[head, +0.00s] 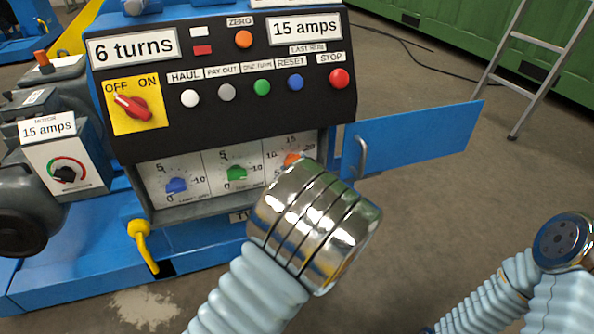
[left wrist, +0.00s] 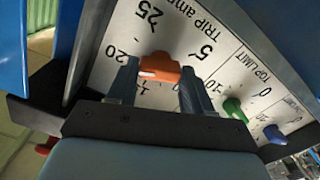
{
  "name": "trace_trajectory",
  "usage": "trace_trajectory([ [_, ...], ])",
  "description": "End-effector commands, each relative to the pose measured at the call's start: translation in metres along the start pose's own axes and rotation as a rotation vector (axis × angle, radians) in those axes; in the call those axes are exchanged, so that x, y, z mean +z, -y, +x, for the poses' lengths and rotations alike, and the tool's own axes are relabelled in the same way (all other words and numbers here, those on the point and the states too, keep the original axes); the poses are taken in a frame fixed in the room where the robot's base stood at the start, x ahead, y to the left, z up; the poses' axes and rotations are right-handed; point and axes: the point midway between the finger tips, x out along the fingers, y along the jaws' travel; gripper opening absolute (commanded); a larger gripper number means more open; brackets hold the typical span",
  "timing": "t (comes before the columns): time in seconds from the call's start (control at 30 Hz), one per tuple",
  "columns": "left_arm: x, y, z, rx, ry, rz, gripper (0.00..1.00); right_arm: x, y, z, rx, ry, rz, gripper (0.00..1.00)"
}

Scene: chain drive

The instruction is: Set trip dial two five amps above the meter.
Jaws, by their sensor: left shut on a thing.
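The orange trip dial (head: 292,158) sits at the right of the lower dial panel, largely hidden behind my left wrist in the head view. In the left wrist view the orange knob (left wrist: 160,68) is between the fingers of my left gripper (left wrist: 158,72), which is shut on it. The scale around it reads "TRIP amps"; 25, 20 and 5 show. The knob's pointer mark cannot be made out. The meter (head: 305,30) at top right reads "15 amps". My right gripper is not in view; only part of my right arm shows at lower right.
A blue dial (head: 176,186) and a green dial (head: 236,173) are left of the trip dial. A blue door (head: 415,140) hangs open to the right. Above are several push buttons and a red OFF/ON switch (head: 132,106). A motor box (head: 65,160) reads "15 amps".

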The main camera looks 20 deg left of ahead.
Motion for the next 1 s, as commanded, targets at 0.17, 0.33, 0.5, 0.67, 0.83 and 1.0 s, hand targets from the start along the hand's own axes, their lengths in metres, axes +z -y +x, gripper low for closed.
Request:
trace_trajectory([
  [0.17, 0.001, 0.0, -0.001, 0.0, 0.004, -0.001, 0.2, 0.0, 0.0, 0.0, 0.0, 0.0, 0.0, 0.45],
  [0.33, 0.002, 0.0, -0.001, 0.0, 0.004, 0.0, 0.2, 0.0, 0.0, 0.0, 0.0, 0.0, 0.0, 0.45],
  [0.5, 0.001, 0.0, -0.001, 0.0, 0.003, 0.0, 0.73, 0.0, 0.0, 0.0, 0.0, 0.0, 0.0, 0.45],
  [0.67, 0.001, 0.0, 0.0, 0.0, 0.002, 0.0, 0.76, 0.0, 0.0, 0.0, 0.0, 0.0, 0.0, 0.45],
  [0.83, 0.0, 0.0, -0.002, 0.001, 0.002, 0.0, 0.76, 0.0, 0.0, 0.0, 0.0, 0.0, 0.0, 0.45],
  [1.0, -0.001, -0.001, -0.025, 0.003, 0.004, 0.0, 0.76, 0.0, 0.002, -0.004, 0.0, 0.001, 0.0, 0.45],
])
